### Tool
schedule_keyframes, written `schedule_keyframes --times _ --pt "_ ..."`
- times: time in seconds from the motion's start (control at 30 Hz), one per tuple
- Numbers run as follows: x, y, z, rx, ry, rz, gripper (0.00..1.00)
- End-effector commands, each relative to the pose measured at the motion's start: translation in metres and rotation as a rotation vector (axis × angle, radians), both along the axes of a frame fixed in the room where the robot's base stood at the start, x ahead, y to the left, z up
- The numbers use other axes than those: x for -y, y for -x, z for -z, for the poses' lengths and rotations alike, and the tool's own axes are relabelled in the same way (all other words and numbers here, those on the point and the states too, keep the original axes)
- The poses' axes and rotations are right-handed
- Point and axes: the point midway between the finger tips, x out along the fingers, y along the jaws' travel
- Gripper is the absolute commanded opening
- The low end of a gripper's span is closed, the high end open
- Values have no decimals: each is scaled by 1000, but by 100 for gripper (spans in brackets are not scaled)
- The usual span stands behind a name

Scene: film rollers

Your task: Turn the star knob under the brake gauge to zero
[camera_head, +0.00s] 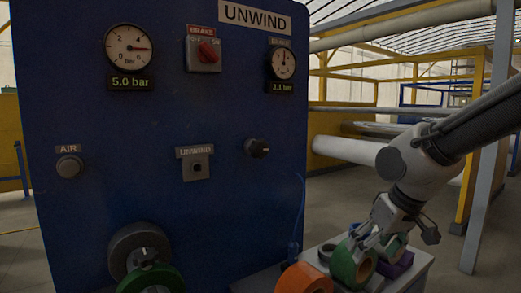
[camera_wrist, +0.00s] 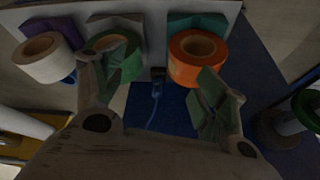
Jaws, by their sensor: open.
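The brake gauge (camera_head: 281,63) is the small dial at the upper right of the blue UNWIND panel. Its digital readout (camera_head: 281,87) looks like 1.1 bar. Under it, slightly left, a black knob (camera_head: 257,148) sticks out from the panel; its lobes are too small to make out. My gripper (camera_head: 367,243) is right of the panel and well below the knob, over a table of tape rolls, not touching the knob. In the wrist view my gripper (camera_wrist: 155,80) has its fingers spread wide with nothing held between them. The knob is not seen in the wrist view.
A green roll (camera_head: 353,262) and an orange roll (camera_head: 304,279) stand on the grey table (camera_head: 415,277) beneath my gripper. The space before the knob looks clear.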

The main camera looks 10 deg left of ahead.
Motion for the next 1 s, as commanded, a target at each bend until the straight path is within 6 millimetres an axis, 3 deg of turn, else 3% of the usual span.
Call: schedule_keyframes --times 0.03,0.1,0.2,0.27,0.4,0.5,0.6,1.0 --pt "-53 -21 6 54 -68 -28 72" --pt "-119 -50 -1 154 -211 -23 72" --pt "-193 -83 -28 285 -446 15 72" --pt "-218 -102 -55 357 -592 56 72" --pt "-236 -128 -132 498 -895 132 72" --pt "-238 -132 -162 540 -1025 159 72" --pt "-239 -134 -175 551 -1088 174 72" --pt "-280 -176 -174 541 -1093 182 72"
